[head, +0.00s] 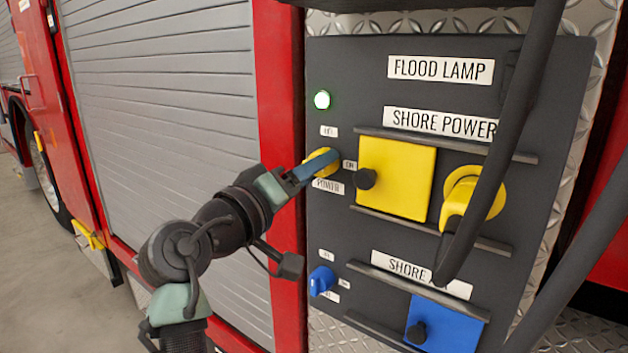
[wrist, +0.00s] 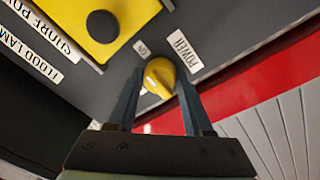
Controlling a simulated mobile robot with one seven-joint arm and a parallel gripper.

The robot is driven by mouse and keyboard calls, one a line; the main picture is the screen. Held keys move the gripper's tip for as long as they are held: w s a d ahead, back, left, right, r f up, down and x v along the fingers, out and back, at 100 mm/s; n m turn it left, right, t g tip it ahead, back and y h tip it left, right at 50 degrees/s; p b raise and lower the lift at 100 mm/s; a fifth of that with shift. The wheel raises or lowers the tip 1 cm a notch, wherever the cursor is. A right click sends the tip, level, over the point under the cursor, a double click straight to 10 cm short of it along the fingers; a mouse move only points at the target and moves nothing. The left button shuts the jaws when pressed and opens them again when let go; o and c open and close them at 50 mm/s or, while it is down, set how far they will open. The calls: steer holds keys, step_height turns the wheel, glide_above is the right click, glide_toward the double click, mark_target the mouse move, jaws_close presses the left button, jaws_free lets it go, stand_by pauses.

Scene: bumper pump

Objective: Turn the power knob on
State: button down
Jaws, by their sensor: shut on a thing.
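The yellow power knob (head: 326,172) is on the dark panel, with a "POWER" label (head: 328,186) below it and an "ON" label (head: 350,166) to its right. My gripper (head: 316,164) reaches it from the left and covers part of it. In the wrist view, the knob (wrist: 159,77) sits between the two fingers of my gripper (wrist: 160,88), which is shut on it. The knob's exact turn angle is hard to tell.
A yellow cover (head: 397,180) with a black knob (head: 365,179) is right of the power knob. A blue knob (head: 321,281) and a blue cover (head: 445,325) are below. A thick black cable (head: 500,150) hangs across the panel. A grey roller shutter (head: 165,120) is at left.

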stand_by(0.5)
steer(key=shift+c, duration=1.7)
jaws_free()
steer(key=shift+w, duration=0.1)
steer(key=b+v, duration=0.1)
steer(key=v, duration=1.2)
